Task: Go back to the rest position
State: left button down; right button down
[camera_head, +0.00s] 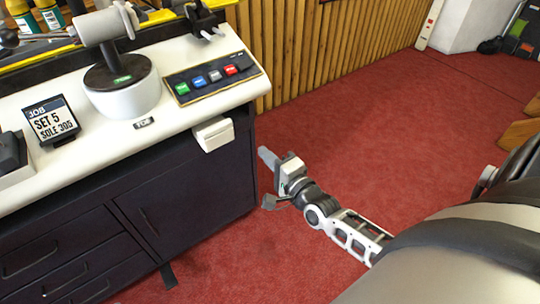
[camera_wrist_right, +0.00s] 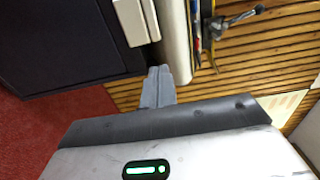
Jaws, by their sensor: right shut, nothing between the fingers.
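My right gripper (camera_head: 268,158) is in front of the bench's right end, out over the red floor, with its arm coming in from the right. In the right wrist view its two grey fingers (camera_wrist_right: 158,82) lie together with nothing between them. The gripper appears apart from the bench. My left gripper is not in view.
The dark bench (camera_head: 185,185) with a white top stands at the left. It carries a white bowl-shaped stand (camera_head: 122,98), a job display (camera_head: 51,121) and a panel of coloured buttons (camera_head: 212,78). A small white box (camera_head: 213,134) juts from its front. The red floor (camera_head: 370,125) is largely clear.

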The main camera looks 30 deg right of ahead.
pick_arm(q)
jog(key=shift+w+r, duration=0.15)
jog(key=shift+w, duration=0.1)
pick_arm(e)
jog(key=shift+s, duration=0.45)
